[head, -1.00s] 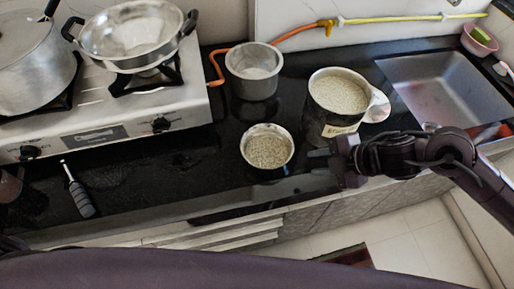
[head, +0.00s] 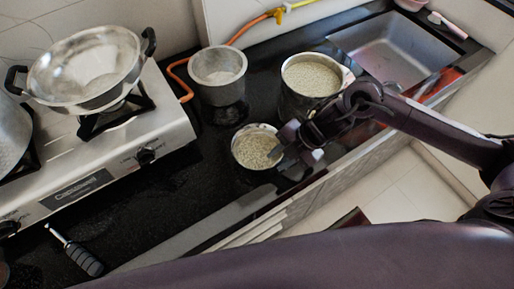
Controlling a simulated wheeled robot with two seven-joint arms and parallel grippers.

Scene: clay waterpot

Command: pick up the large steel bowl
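A steel bowl filled with pale grain (head: 254,150) stands on the black counter. My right gripper (head: 281,148) is at the right rim of this bowl, with its fingers overlapping the edge in the picture. I cannot tell whether they touch it or how far apart they are. A larger steel pot of grain (head: 311,78) stands behind my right gripper, its lower side partly hidden. An empty-looking steel pot (head: 218,76) stands to its left. A wide two-handled steel pan (head: 87,68) sits on the stove. My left gripper is not in view.
The stove (head: 132,148) fills the left side, with another pot cut off at the left edge. An orange hose (head: 253,27) runs behind the pots. A sink (head: 392,50) is at the upper right. A dark-handled tool (head: 76,250) lies at the lower left.

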